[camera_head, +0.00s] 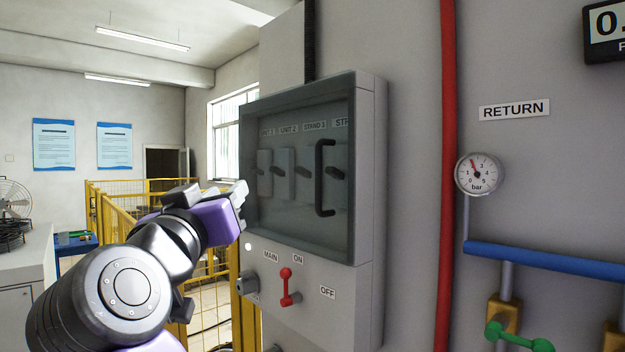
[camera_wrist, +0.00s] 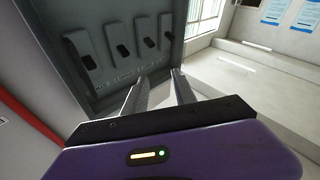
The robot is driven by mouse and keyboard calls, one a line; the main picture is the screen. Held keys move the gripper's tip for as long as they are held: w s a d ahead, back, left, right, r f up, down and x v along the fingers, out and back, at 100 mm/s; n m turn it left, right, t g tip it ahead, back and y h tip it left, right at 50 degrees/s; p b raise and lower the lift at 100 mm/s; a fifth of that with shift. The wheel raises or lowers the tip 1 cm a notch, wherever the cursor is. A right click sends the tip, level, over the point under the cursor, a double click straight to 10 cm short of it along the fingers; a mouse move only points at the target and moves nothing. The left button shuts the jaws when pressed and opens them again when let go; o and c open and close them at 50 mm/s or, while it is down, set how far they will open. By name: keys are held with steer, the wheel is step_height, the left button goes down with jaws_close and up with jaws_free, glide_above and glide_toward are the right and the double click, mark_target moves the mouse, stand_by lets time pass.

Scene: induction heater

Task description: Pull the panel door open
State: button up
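The panel door (camera_head: 283,232) is a dark-framed glass pane on the front of a grey wall cabinet. It looks shut. Its black upright bar handle (camera_head: 321,178) is on the right side of the door. Several switches show behind the glass; they also show in the wrist view, where I see no handle. My gripper (camera_head: 241,193) is by the left edge of the door, well left of the handle. In the wrist view the two fingers of my gripper (camera_wrist: 160,88) are apart with nothing between them. I cannot tell whether they touch the cabinet edge.
A red lever (camera_head: 287,288) sticks out below the door, with a grey knob (camera_head: 246,283) to its left. A red pipe (camera_head: 447,200) and a gauge (camera_head: 479,174) are on the wall at right. Yellow railings (camera_head: 110,215) stand behind my arm.

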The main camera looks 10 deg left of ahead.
steer(key=d+r+m+g+h, duration=0.1)
steer(key=d+r+m+h, duration=0.3)
steer(key=r+m+h, duration=0.15)
steer(key=m+g+h, duration=0.4)
steer(key=h, duration=0.1)
glide_toward(317, 178)
steer(key=w, duration=0.1)
steer(key=shift+n+y, duration=0.25)
steer(key=p+x, duration=0.1)
steer(key=x, duration=0.1)
steer(key=p+x, duration=0.1)
steer(key=x, duration=0.2)
steer(key=p+x, duration=0.1)
steer(key=x, duration=0.2)
steer(key=shift+s+d, duration=0.1)
steer(key=shift+d, duration=0.2)
steer(key=shift+c, duration=0.2)
jaws_close()
